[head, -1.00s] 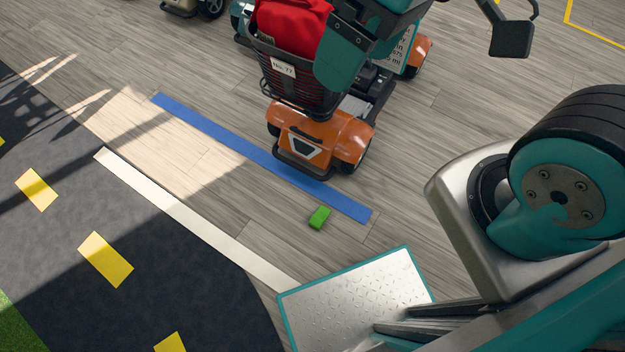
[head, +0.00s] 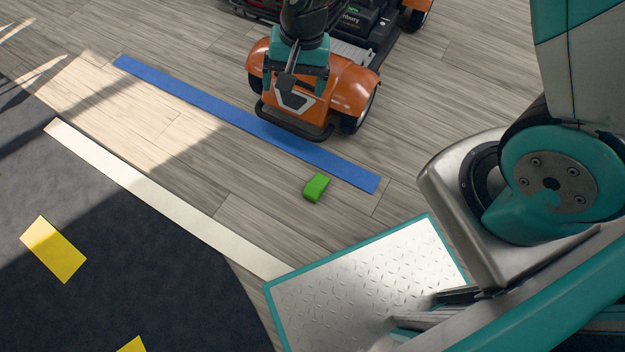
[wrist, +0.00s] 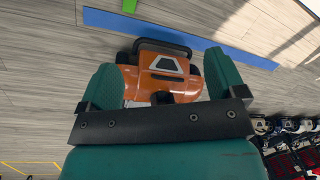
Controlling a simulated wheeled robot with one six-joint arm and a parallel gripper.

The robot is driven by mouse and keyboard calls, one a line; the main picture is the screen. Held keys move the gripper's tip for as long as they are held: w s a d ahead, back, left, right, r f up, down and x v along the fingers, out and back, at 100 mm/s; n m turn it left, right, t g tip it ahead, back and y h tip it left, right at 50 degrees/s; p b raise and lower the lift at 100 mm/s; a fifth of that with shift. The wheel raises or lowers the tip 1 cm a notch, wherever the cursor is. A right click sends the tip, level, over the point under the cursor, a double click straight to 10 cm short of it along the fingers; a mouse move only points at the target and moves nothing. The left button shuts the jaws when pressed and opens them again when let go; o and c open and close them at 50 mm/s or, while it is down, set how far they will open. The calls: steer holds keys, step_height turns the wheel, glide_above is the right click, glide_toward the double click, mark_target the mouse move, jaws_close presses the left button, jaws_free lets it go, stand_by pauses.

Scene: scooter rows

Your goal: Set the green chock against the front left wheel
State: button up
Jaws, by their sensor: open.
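The green chock (head: 316,187) lies on the wood floor in front of an orange scooter (head: 325,85), just on the near side of a blue strip. It also shows at the top edge of the wrist view (wrist: 129,5). The scooter's front faces me. Its front wheel on the picture's right (head: 358,112) is its left one, and the chock lies apart from it. My gripper (head: 294,76) hangs over the scooter's front. In the wrist view my gripper (wrist: 163,75) is open and empty, its two teal fingers either side of the orange front.
The blue strip (head: 220,108) runs along the floor by the scooter's front bumper. A white line (head: 150,190) borders dark paving with yellow marks (head: 53,250). My own metal deck fills the lower right. Several parked scooters (wrist: 290,145) stand at the wrist view's right. Floor around the chock is clear.

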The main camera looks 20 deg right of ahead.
step_height(320, 180, down, 23)
steer(key=w+d+m+h+b, duration=0.1)
steer(key=d+m+b, duration=0.15)
steer(key=b, duration=0.65)
steer(key=m+h+b, duration=0.1)
steer(key=m+b, duration=0.2)
steer(key=b, duration=0.4)
glide_above(313, 189)
step_height(313, 189, down, 16)
steer(key=shift+r, duration=0.25)
steer(key=shift+w, duration=0.1)
step_height(313, 189, down, 17)
steer(key=b, duration=1)
steer(key=shift+f, duration=0.2)
